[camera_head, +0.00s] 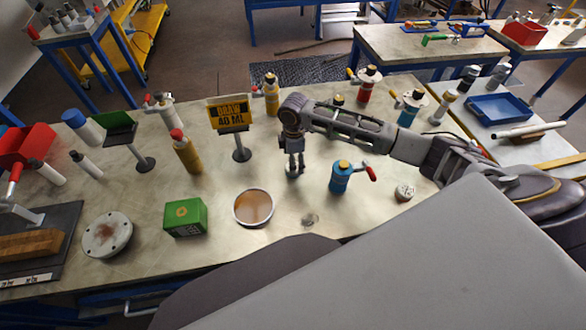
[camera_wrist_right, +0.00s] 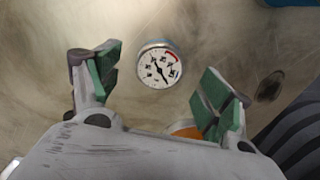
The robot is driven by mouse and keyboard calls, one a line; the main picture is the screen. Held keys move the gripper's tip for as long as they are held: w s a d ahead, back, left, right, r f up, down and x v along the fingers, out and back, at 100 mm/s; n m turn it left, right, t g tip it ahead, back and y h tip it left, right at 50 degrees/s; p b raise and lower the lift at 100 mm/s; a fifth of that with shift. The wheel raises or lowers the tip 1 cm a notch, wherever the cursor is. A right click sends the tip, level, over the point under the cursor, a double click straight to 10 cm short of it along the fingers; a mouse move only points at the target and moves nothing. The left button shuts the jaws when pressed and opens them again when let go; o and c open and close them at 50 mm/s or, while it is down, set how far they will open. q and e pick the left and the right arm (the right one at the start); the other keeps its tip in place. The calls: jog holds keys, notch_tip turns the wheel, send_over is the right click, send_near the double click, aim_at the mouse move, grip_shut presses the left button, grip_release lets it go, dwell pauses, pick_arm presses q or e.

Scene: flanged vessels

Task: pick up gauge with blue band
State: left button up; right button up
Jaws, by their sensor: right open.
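A small round gauge (camera_wrist_right: 160,64) with a white dial, black needle and red arc shows in the right wrist view, face toward the camera. It lies between and a little beyond the fingertips of my right gripper (camera_wrist_right: 163,85), with clear space on both sides. In the head view my right gripper (camera_head: 295,170) points down over the middle of the table, open. It mostly hides the gauge there; I cannot make out a blue band. My left gripper is not in view.
Near the gripper stand a blue bottle (camera_head: 341,177) with a red handle, a yellow sign (camera_head: 229,113) on a stand, a bowl of brown liquid (camera_head: 253,207) and a green box (camera_head: 185,217). A small round grey piece (camera_head: 405,192) lies right. Bare tabletop lies around the gripper.

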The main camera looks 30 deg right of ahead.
jog(key=shift+d+f, duration=0.1)
jog(key=shift+f, duration=2.05)
jog(key=c, duration=1.2)
